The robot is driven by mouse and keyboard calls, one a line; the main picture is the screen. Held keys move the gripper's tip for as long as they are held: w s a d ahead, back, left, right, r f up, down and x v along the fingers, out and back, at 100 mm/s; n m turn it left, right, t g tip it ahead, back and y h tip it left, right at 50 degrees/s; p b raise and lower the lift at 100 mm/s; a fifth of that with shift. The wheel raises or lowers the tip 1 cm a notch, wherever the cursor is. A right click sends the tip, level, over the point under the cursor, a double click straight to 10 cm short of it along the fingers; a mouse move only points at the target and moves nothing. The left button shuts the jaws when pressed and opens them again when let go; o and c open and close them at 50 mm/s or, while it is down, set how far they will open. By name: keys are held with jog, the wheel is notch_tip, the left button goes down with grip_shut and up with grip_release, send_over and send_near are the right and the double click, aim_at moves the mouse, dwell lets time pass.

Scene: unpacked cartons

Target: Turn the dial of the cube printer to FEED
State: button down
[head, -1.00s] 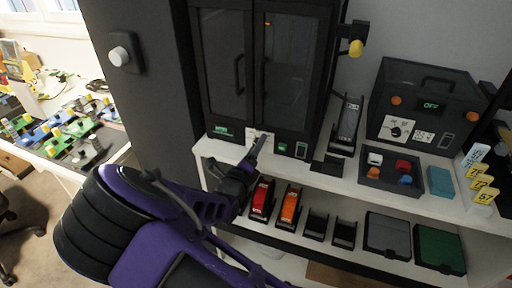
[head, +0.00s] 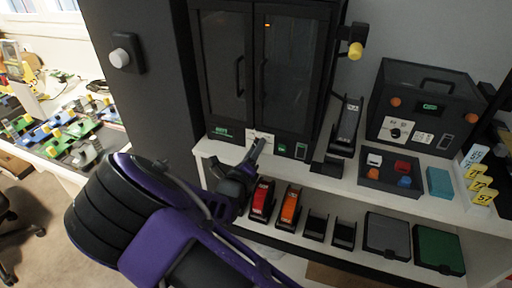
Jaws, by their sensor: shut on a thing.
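The tall black two-door machine (head: 252,70) stands on the white shelf. On its lower front are a lit green display (head: 222,133), a white plate (head: 262,136) and a green-marked panel (head: 283,147). My gripper (head: 257,147) reaches up to the white plate. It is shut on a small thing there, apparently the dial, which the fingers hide. I cannot read the dial's setting. A black box with a handle (head: 425,90) at the right has its own green display and a black dial (head: 396,131) on a white plate, apart from my gripper.
A tray of coloured blocks (head: 371,184), a blue block (head: 439,182) and yellow number tags (head: 481,188) stand on the right of the shelf. Red (head: 262,198) and orange (head: 290,206) cartridges sit below, close to my gripper. A white knob (head: 120,57) juts out at upper left.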

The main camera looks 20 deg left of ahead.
jog(key=m, duration=0.4)
jog(key=shift+m, duration=0.3)
jog(key=m+b, duration=0.1)
jog(key=m, duration=0.2)
jog(key=shift+f+m, duration=0.15)
jog(key=shift+m, duration=0.25)
jog(key=m+b, duration=0.3)
jog(key=m, duration=0.1)
jog(key=shift+a+b, duration=0.1)
jog(key=shift+b, duration=0.2)
jog(key=shift+m+b, duration=1.4)
jog(key=shift+m, duration=0.3)
jog(key=c, duration=0.5)
grip_release()
jog(key=shift+c, duration=0.2)
jog(key=shift+s, duration=0.1)
